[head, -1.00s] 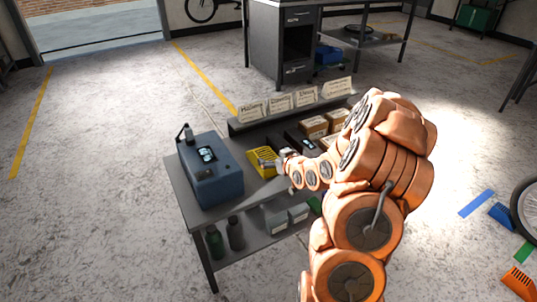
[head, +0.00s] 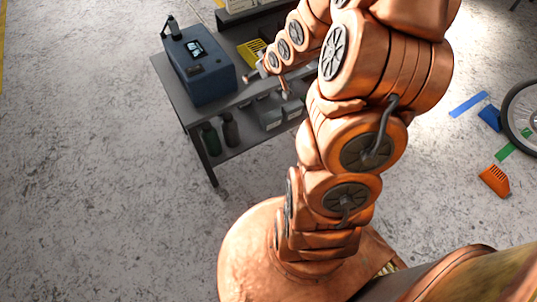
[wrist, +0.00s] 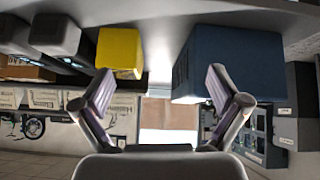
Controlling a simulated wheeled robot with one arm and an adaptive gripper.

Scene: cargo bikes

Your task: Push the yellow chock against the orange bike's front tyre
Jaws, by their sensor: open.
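A yellow slotted thing (head: 251,50) is on the workbench in the head view, partly hidden by my arm. It shows as a yellow block (wrist: 120,50) at the upper left of the wrist view; I cannot tell whether it is the yellow chock. My gripper (wrist: 160,84) is open, its two fingers spread with nothing between them, and it is close to the bench items. A bike wheel (head: 508,109) shows at the right edge of the head view. Its bike is cut off, so its colour cannot be told.
A blue box-shaped device (head: 206,79) stands on the grey bench (head: 166,86), with bottles (head: 229,128) on the shelf below. An orange chock (head: 494,180) and a blue chock (head: 489,117) lie on the floor near the wheel. The floor left of the bench is clear.

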